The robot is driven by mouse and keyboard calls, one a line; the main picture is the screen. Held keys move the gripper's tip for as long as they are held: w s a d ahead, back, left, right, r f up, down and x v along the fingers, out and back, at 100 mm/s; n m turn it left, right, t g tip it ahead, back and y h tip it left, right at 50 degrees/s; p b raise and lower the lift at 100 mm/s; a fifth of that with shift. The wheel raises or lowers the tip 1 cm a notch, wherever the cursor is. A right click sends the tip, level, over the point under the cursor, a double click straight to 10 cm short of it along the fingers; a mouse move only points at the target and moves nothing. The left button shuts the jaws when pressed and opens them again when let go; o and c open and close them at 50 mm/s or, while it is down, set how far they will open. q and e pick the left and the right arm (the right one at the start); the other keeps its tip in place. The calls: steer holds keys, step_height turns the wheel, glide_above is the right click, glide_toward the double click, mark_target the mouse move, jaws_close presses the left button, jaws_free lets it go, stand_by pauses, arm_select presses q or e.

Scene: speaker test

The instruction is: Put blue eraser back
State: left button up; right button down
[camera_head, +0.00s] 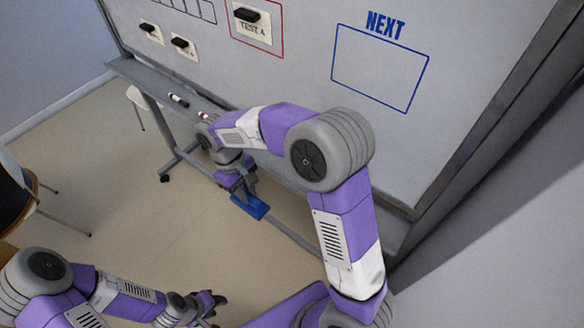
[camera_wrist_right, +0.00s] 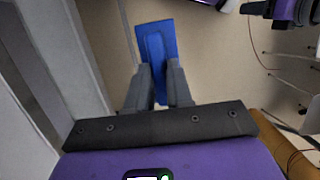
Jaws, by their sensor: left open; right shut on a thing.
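The blue eraser (camera_head: 250,207) is held by my right gripper (camera_head: 239,190) in front of the whiteboard's tray, above the floor. In the right wrist view the eraser (camera_wrist_right: 155,38) sits between the two grey fingers of my right gripper (camera_wrist_right: 154,75), which are shut on its raised grip. Its wide flat side faces away from the gripper. My left gripper (camera_head: 216,300) is open and empty at the bottom of the head view, well apart from the eraser.
The whiteboard (camera_head: 300,70) carries black magnets (camera_head: 252,15) on paper cards and a blue box marked NEXT (camera_head: 380,68). Its grey tray (camera_head: 150,80) holds markers (camera_head: 178,100). My right arm hides part of the tray. A chair (camera_head: 20,180) stands at the left.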

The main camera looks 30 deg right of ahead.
steer(key=w+d+p, duration=0.1)
steer(key=w+d, duration=0.3)
steer(key=d, duration=0.5)
steer(key=w+d+p, duration=0.1)
steer(key=w+d, duration=0.2)
steer(key=d, duration=0.6)
steer(key=f, duration=0.6)
steer(key=shift+w+a+f, duration=0.1)
steer(key=shift+a, duration=0.1)
steer(key=shift+w+d+f, duration=0.15)
steer(key=shift+d+f, duration=0.05)
steer(key=shift+f, duration=0.25)
steer(key=c, duration=1)
jaws_free()
steer(key=v, duration=1.2)
steer(key=shift+a+p, duration=0.1)
steer(key=shift+p, duration=0.25)
